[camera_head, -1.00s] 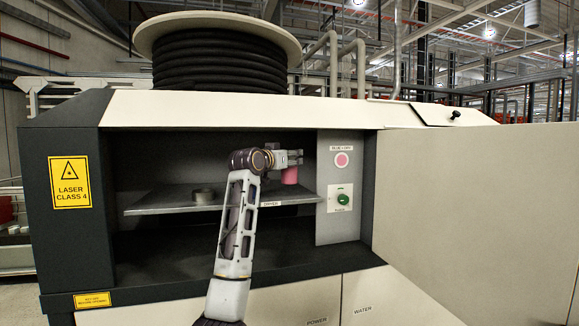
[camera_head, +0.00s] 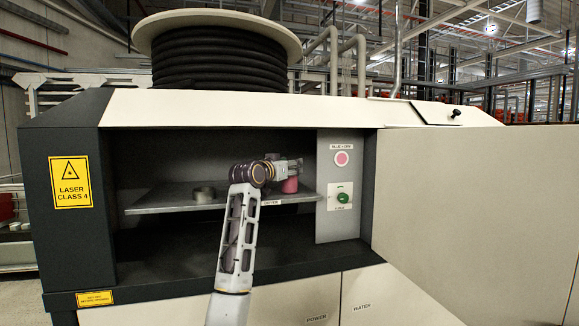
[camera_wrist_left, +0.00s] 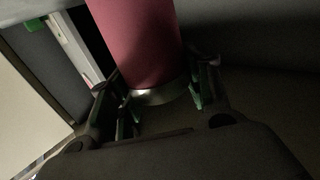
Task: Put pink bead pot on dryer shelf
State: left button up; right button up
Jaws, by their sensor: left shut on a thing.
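The pink bead pot (camera_head: 290,186) is upright at the right part of the dryer shelf (camera_head: 158,203), a grey plate inside the open cabinet. My left gripper (camera_head: 291,170) is shut on the pot near its top. Its base overlaps the shelf surface in the head view; I cannot tell if it touches. In the left wrist view the pink pot (camera_wrist_left: 138,42) with a pale metallic rim is between the two fingers of my left gripper (camera_wrist_left: 162,96). My right gripper is not in view.
A grey ring-shaped part (camera_head: 204,194) sits on the shelf left of the pot. The open door (camera_head: 475,215) is at the right. The shelf's middle is clear.

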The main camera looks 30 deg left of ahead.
pick_arm(q)
jog(key=shift+f, duration=0.1)
dwell(0.3)
jog(key=o, duration=0.9)
jog(key=shift+o, duration=1.2)
jog(key=shift+r, duration=0.2)
jog(key=shift+s+f+b, duration=0.1)
jog(key=shift+s+b, duration=0.25)
jog(key=shift+s, duration=0.5)
jog(key=s+b, duration=0.1)
jog(key=s, duration=0.2)
jog(key=s+b, duration=0.1)
jog(key=s, duration=0.4)
jog(key=shift+s+d+b, duration=0.25)
jog(key=shift+s+b, duration=0.1)
jog(key=shift+b, duration=0.05)
jog(key=shift+s, duration=0.85)
